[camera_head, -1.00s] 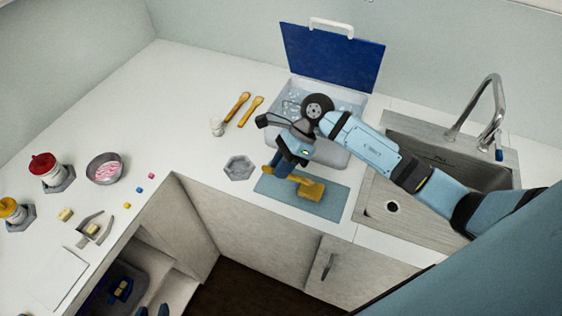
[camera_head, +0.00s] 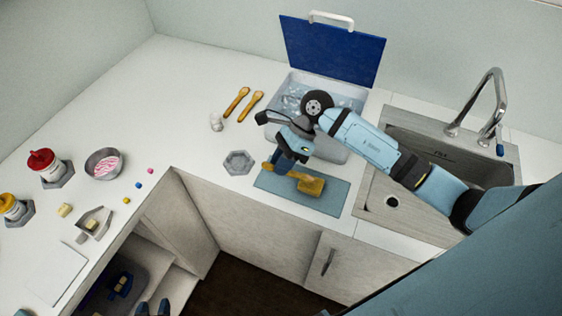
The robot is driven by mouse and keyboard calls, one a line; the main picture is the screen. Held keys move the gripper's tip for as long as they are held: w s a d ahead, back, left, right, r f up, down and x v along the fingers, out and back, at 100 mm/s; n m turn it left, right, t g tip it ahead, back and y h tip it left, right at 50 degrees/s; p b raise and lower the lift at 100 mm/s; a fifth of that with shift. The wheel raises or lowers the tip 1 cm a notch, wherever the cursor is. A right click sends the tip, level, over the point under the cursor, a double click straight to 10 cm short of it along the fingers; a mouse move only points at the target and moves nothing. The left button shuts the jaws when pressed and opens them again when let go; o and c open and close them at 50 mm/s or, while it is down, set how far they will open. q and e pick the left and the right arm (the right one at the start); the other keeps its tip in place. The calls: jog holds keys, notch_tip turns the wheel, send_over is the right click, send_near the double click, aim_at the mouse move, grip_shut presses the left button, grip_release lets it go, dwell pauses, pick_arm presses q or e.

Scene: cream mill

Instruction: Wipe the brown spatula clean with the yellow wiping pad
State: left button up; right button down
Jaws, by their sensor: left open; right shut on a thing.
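My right gripper (camera_head: 284,163) is over the left part of a blue mat (camera_head: 330,204), fingers pointing down. It is shut on a yellow-brown handle, taken to be the brown spatula (camera_head: 268,167), which shows on both sides of the fingers. The yellow wiping pad (camera_head: 314,188) lies on the mat just right of the fingers. The spatula's far end overlaps the pad; colours are close, so I cannot tell contact.
A container (camera_head: 352,140) with an upright blue lid (camera_head: 335,50) stands behind my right arm. Two brown-handled utensils (camera_head: 243,105) lie left of it. A hexagonal grey holder (camera_head: 238,162) is left of the mat. The sink (camera_head: 460,165) is at right. Jars and a bowl (camera_head: 104,163) stand left.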

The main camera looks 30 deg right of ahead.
jog(key=shift+f+b, duration=0.3)
jog(key=shift+b, duration=0.3)
dwell(1.2)
jog(key=shift+a, duration=0.1)
jog(key=shift+w+a+b, duration=0.25)
jog(key=shift+a+b, duration=0.1)
jog(key=shift+a, duration=0.35)
jog(key=shift+s+d, duration=0.3)
jog(key=shift+d, duration=0.5)
jog(key=shift+w+a+b, duration=0.3)
jog(key=shift+a+b, duration=0.35)
jog(key=shift+a, duration=0.15)
jog(key=shift+s+d, duration=0.3)
jog(key=shift+d, duration=0.5)
jog(key=shift+w+a+b, duration=0.3)
jog(key=shift+a+b, duration=0.35)
jog(key=shift+a, duration=0.15)
jog(key=shift+s+d, duration=0.25)
jog(key=shift+d, duration=0.55)
